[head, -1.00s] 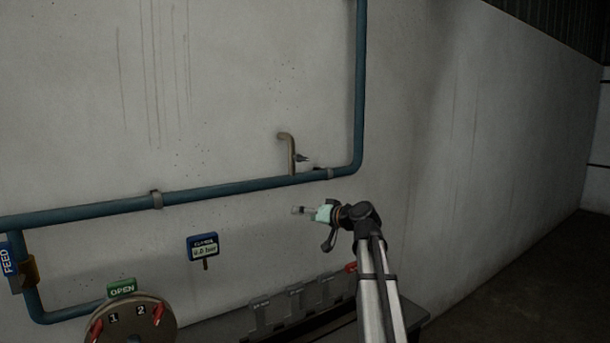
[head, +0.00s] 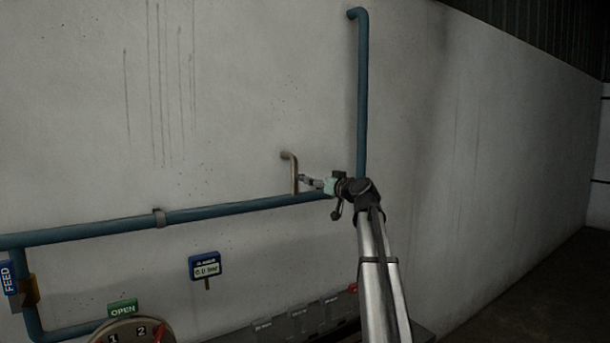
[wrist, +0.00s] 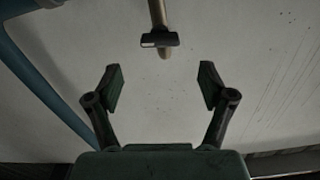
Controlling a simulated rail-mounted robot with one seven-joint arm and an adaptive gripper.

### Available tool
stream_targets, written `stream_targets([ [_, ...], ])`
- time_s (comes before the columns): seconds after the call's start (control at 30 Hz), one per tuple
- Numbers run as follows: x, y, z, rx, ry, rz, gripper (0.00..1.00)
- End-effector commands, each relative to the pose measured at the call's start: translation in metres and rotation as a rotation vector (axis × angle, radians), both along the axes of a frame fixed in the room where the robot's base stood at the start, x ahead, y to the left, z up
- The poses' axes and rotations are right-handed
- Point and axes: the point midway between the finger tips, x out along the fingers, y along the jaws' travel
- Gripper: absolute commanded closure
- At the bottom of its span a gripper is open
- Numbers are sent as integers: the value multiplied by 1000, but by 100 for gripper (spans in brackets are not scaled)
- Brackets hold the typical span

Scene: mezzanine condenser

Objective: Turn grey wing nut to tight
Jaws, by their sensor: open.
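The grey wing nut (wrist: 160,40) shows in the wrist view as a small dark crosspiece on the brass pipe stub (wrist: 157,14). It lies above my gripper (wrist: 160,87), roughly centred between the two fingers but beyond their tips. The fingers are spread wide with nothing between them. In the head view, my gripper (head: 306,180) is just right of the bent brass stub (head: 294,172), which rises from the blue pipe. There the fingers overlap the wing nut, so I cannot make it out clearly. In the wrist view the fingers look apart from it.
The blue pipe (head: 230,210) runs along the wall below my gripper, with a vertical blue pipe (head: 361,95) just to the right. A blue display (head: 205,266), a green OPEN sign (head: 122,308) and grey bins (head: 305,317) are lower down.

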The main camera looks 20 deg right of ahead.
Motion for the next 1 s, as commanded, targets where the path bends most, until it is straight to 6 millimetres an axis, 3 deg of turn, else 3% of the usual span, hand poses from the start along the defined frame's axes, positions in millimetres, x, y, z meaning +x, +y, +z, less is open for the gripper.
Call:
stream_targets([
  [0.03, 14, 1, 4, 1, 2, 2, 19],
  [0.2, 45, 6, 3, 2, 2, 2, 19],
  [0.4, 72, 12, 2, 1, 1, 2, 19],
  [0.6, 84, 14, 0, 2, 1, 1, 19],
  [0.9, 85, 14, 0, 1, 0, 0, 19],
  [0.97, 85, 14, 0, 1, 0, 0, 36],
  [1.0, 85, 14, 0, 1, 0, 1, 51],
])
